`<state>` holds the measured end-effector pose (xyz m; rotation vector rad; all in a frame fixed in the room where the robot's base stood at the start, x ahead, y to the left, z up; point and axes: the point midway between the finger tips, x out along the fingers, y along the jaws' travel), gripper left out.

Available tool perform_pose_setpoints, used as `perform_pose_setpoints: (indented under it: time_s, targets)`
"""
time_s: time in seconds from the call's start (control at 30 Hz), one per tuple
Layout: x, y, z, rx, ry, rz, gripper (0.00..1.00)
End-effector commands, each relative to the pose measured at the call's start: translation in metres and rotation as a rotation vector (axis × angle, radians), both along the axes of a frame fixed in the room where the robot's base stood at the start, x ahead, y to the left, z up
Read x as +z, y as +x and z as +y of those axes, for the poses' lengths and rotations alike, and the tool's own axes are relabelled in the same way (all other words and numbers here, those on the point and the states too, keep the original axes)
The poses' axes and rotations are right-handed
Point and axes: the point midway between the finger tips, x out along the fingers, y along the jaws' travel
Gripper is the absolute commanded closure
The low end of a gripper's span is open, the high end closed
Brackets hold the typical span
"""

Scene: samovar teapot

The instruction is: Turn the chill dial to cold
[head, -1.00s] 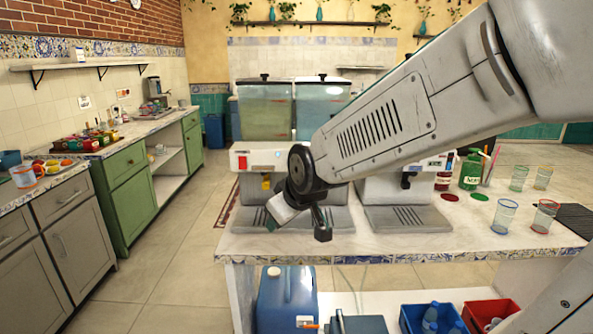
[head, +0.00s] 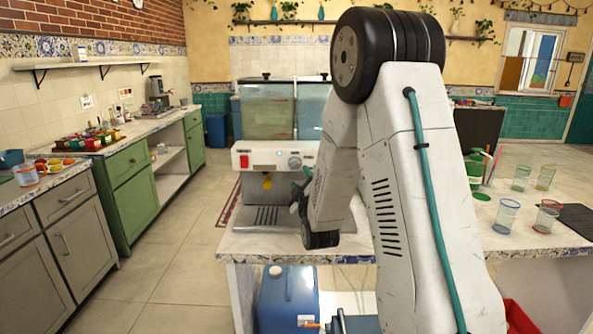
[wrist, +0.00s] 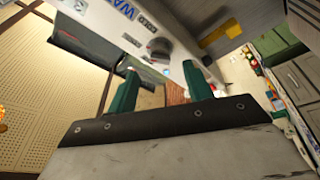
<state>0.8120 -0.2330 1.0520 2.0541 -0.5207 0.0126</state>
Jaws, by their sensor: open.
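The left drink dispenser (head: 253,150) has a pale front panel with a red switch (head: 243,160) and a round dial (head: 294,162) at the panel's right. In the wrist view, the grey dial (wrist: 160,47) is beside lettering that starts "WA". Its pointer setting is too small to read. My gripper (head: 300,192) is just below and in front of the dial in the head view. In the wrist view, its two teal fingers (wrist: 160,88) are spread apart and empty, with the dial beyond them and apart from them.
A drip tray (head: 265,217) lies below the left panel. Several glasses (head: 507,216) stand on the counter at right. A blue jug (head: 287,297) is under the counter. The floor at left is clear.

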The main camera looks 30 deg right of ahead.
Motion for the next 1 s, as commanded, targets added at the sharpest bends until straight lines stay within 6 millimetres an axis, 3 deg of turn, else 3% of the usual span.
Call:
perform_pose_setpoints:
  time_s: [0.33,0.73,0.9,1.0]
  targets:
    - [0.011,0.048,-0.018,0.001,0.002,0.0,0.49]
    - [0.014,0.056,-0.022,0.001,0.002,0.001,0.49]
    - [0.014,0.056,-0.022,0.002,0.002,0.002,0.92]
    - [0.013,0.056,-0.021,0.002,0.002,0.002,0.92]
